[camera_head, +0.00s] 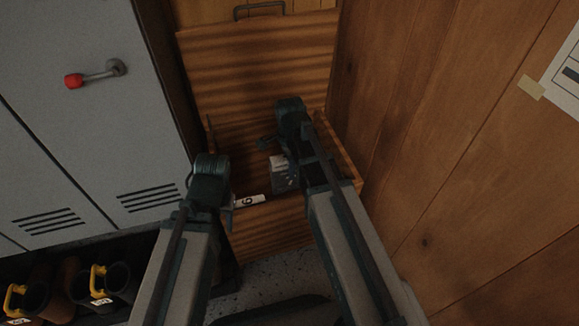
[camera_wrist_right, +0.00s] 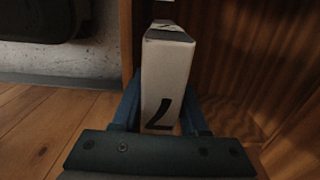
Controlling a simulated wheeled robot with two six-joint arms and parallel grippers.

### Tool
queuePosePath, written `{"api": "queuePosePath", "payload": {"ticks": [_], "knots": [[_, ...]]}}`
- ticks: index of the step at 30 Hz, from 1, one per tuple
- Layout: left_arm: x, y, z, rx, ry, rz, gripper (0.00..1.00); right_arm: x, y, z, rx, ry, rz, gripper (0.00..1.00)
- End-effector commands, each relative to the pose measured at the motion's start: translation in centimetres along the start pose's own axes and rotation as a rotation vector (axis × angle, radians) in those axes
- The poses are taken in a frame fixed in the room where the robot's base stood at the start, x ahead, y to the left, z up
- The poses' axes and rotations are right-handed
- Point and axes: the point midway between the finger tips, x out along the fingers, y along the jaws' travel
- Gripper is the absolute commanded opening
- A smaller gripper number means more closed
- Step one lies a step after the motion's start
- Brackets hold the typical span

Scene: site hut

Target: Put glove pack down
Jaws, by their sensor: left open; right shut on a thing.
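The glove pack (camera_wrist_right: 166,80) is a white block with a dark 7 on it and a grey patch near its far end. It sits between the fingers of my right gripper (camera_wrist_right: 163,112), which is shut on it. In the head view the pack (camera_head: 278,164) shows as a small pale shape beside the right gripper (camera_head: 284,178), over the open wooden chest (camera_head: 262,232). My left gripper (camera_head: 229,212) is open and empty at the chest's front left. I cannot tell whether the pack touches the chest floor.
The chest's raised lid (camera_head: 255,60) leans at the back. Grey lockers (camera_head: 90,110) stand left, with boots (camera_head: 85,285) below. A wooden wall (camera_head: 450,130) closes the right side.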

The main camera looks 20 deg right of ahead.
Motion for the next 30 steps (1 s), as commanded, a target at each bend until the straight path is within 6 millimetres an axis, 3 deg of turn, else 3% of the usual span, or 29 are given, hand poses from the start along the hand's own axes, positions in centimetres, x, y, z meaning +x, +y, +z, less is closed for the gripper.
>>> {"api": "queuePosePath", "payload": {"ticks": [8,14,20,30], "knots": [[-0.9,-0.1,0.1,-0.001,0.000,-0.001,0.45,-0.9,0.0,0.0,0.000,0.000,0.000,0.00],[-3.7,-0.4,0.2,-0.002,0.000,0.000,0.45,-3.7,0.0,0.0,0.000,0.000,0.000,0.00],[-8.9,-0.9,0.5,-0.003,-0.001,0.001,0.45,-9.0,0.0,0.0,0.000,0.000,0.000,0.00],[-19.3,-1.9,1.1,-0.006,-0.001,0.004,0.45,-19.4,0.0,0.0,0.000,0.000,0.000,0.00]]}}
